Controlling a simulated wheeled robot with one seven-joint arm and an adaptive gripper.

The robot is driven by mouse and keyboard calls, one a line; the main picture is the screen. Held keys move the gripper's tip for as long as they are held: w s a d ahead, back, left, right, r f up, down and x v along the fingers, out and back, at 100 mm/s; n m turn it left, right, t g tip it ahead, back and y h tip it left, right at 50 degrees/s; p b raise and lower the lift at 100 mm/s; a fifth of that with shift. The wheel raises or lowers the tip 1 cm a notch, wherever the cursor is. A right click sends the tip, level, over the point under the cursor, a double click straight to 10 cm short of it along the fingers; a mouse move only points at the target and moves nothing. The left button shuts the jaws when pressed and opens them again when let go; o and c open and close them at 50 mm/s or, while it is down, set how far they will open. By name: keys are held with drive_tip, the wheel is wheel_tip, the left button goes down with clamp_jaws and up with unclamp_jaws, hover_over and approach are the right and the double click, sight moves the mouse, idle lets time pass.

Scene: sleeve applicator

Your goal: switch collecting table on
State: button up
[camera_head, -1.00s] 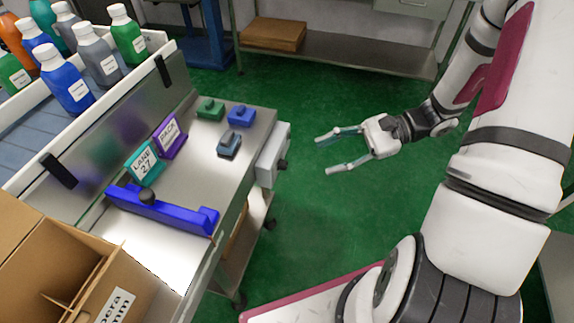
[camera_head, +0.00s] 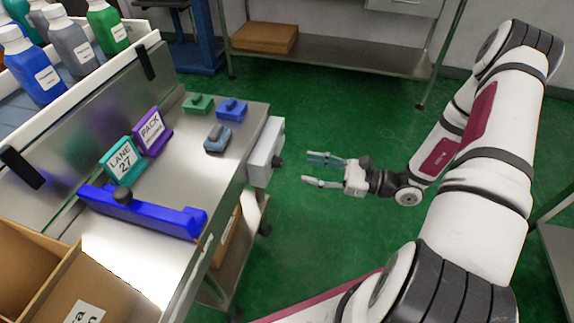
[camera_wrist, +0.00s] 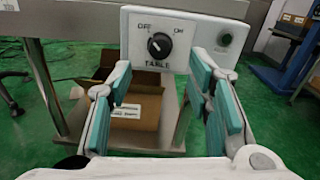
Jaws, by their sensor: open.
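The control box (camera_wrist: 185,40) of the collecting table (camera_head: 180,170) fills the top of the wrist view. Its black rotary knob (camera_wrist: 159,45) sits between OFF and ON marks, above the word TABLE. The knob's white mark seems to point up-left, towards OFF.
A blue bar (camera_head: 145,212), LANE 27 sign (camera_head: 121,162), purple PACK sign (camera_head: 151,131) and small coloured blocks lie on the tabletop. An open carton (camera_wrist: 130,110) sits on the shelf below the box. Green floor around my gripper is clear.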

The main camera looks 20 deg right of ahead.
sight(278, 162)
drive_tip(key=b+x, duration=0.1)
drive_tip(key=x, duration=0.6)
drive_tip(key=shift+w+a, duration=0.1)
drive_tip(key=shift+c, duration=0.2)
clamp_jaws()
